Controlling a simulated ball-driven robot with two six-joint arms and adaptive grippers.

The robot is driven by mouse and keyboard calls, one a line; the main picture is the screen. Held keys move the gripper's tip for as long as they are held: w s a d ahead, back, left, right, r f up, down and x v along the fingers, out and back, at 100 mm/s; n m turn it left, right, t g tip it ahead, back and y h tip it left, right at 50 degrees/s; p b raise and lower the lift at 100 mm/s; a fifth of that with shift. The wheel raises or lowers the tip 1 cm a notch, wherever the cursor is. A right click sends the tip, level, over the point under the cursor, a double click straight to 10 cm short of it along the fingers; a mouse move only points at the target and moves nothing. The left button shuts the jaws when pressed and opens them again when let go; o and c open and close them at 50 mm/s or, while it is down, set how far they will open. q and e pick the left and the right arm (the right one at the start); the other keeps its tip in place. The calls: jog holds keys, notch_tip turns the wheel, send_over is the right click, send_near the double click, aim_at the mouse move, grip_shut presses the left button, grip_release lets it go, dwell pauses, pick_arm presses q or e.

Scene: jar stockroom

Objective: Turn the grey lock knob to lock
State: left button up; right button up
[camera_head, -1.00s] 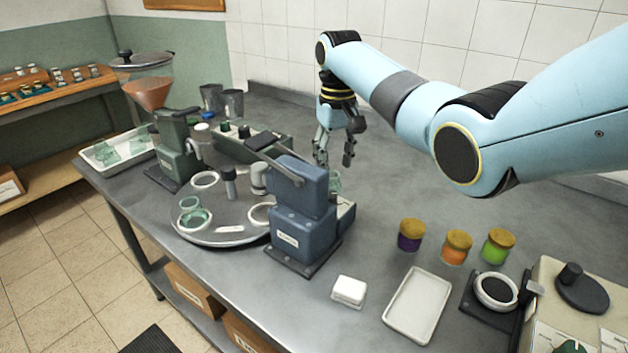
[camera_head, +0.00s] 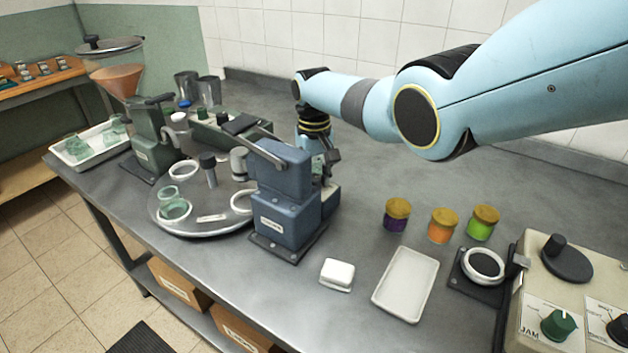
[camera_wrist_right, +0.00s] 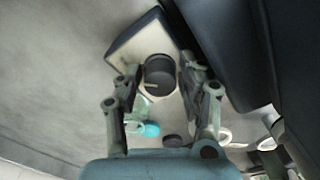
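The dark grey lock knob (camera_wrist_right: 160,77) is round, with a pale pointer line, and sits on the cream face of a small dark box (camera_wrist_right: 128,55) in the right wrist view. My right gripper (camera_wrist_right: 165,72) is open. Its two fingertips are on either side of the knob, with a small gap visible at the left; contact on the right cannot be told. In the head view my right gripper (camera_head: 326,160) is behind the blue-grey machine (camera_head: 283,195), which partly hides it and hides the knob. My left gripper is not in view.
A round turntable (camera_head: 205,228) with jars is left of the machine. Three lidded jars (camera_head: 397,214), a white tray (camera_head: 407,283), a white block (camera_head: 337,273) and a control box (camera_head: 535,290) stand to the right. The counter behind the jars is clear.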

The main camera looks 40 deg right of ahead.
jog(key=shift+c, duration=0.2)
grip_shut()
jog(key=shift+n, duration=0.3)
jog(key=n, duration=0.3)
jog(key=shift+n, duration=0.4)
jog(key=n, duration=0.4)
jog(key=shift+n+p, duration=0.3)
jog(key=shift+p, duration=0.05)
jog(key=n, duration=0.8)
jog(key=shift+n, duration=0.3)
